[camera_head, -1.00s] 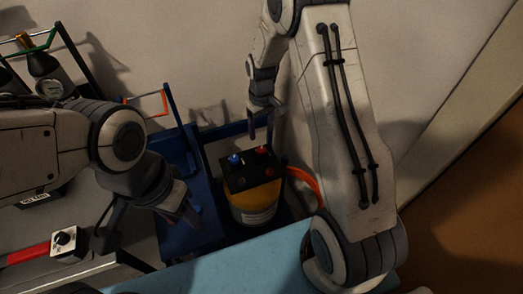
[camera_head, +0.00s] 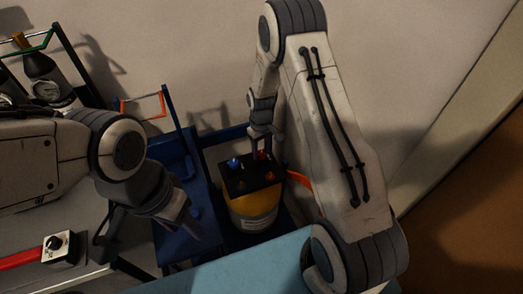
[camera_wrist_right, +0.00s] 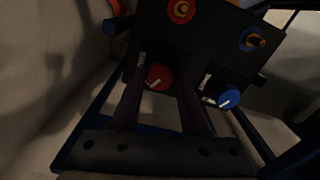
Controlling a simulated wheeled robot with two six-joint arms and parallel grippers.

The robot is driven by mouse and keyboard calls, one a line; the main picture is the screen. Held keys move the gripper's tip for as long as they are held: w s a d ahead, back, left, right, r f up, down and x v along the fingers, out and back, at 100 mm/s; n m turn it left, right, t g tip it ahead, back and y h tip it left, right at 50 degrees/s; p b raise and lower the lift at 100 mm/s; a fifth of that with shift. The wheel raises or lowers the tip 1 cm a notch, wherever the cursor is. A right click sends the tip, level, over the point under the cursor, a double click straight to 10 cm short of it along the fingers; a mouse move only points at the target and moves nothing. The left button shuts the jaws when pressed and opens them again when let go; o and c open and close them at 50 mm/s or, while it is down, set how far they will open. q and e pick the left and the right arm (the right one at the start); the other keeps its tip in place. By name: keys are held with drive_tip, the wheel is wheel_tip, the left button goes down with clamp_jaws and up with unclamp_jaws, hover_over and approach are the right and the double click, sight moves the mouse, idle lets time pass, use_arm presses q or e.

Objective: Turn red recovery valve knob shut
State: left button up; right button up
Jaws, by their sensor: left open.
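The red knob (camera_wrist_right: 158,77) is on a black panel (camera_wrist_right: 202,30) and has a white pointer mark. In the head view the panel sits on top of a yellow tank (camera_head: 255,203), and the red knob (camera_head: 262,155) is partly hidden by my right gripper (camera_head: 261,150). In the right wrist view, the fingers of my right gripper (camera_wrist_right: 161,84) are apart, one on each side of the red knob; contact is not clear. A blue knob (camera_wrist_right: 229,98) is to the right of it. My left gripper (camera_head: 193,230) is open and empty, left of the tank.
A blue frame (camera_head: 187,180) surrounds the tank's left and back. An orange hose (camera_head: 299,178) runs at its right. A light blue surface (camera_head: 240,265) is in front. Dark bottles with gauges (camera_head: 45,80) stand at the far left.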

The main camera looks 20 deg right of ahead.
clamp_jaws()
drive_tip(key=shift+r+m+p, duration=0.15)
drive_tip(key=shift+m+p, duration=0.5)
drive_tip(key=shift+m, duration=0.25)
drive_tip(key=m+p, duration=0.1)
drive_tip(key=m, duration=0.2)
drive_tip(key=shift+m+p, duration=0.3)
drive_tip(key=shift+p, duration=0.1)
drive_tip(key=m+p, duration=0.1)
drive_tip(key=m, duration=0.2)
drive_tip(key=shift+m+p, duration=0.45)
drive_tip(key=shift+m, duration=1.25)
